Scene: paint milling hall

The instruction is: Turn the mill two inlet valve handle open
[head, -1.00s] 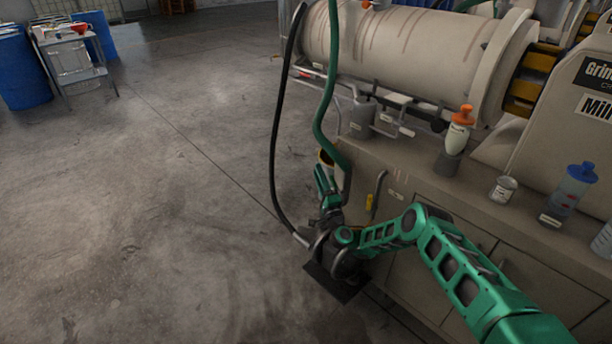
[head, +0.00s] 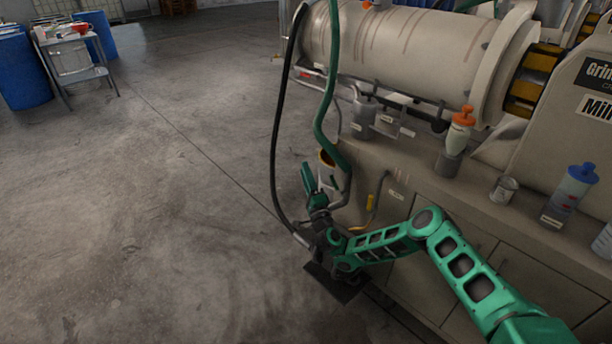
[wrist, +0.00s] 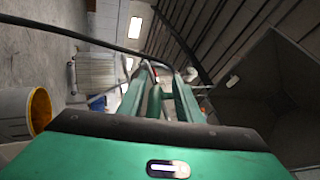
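A small yellow handle-like piece (head: 371,202) sits by a thin grey pipe (head: 383,186) at the left end of the mill cabinet (head: 440,190). I cannot read which valve it belongs to. My gripper (head: 314,184) is left of it, apart from it, beside the lower end of a green hose (head: 330,110). In the wrist view my gripper (wrist: 157,95) shows two green fingers spread apart. A green rod-like shape with a red bit near its far end shows between them. I cannot tell if it is touched. No clear valve handle shows there.
A black hose (head: 275,130) hangs close to my gripper. The cabinet top holds an orange-capped bottle (head: 460,130), a can (head: 503,188) and a blue-capped bottle (head: 570,195). A yellow-rimmed container (wrist: 40,108) shows in the wrist view. Open floor lies left; blue drums stand far left.

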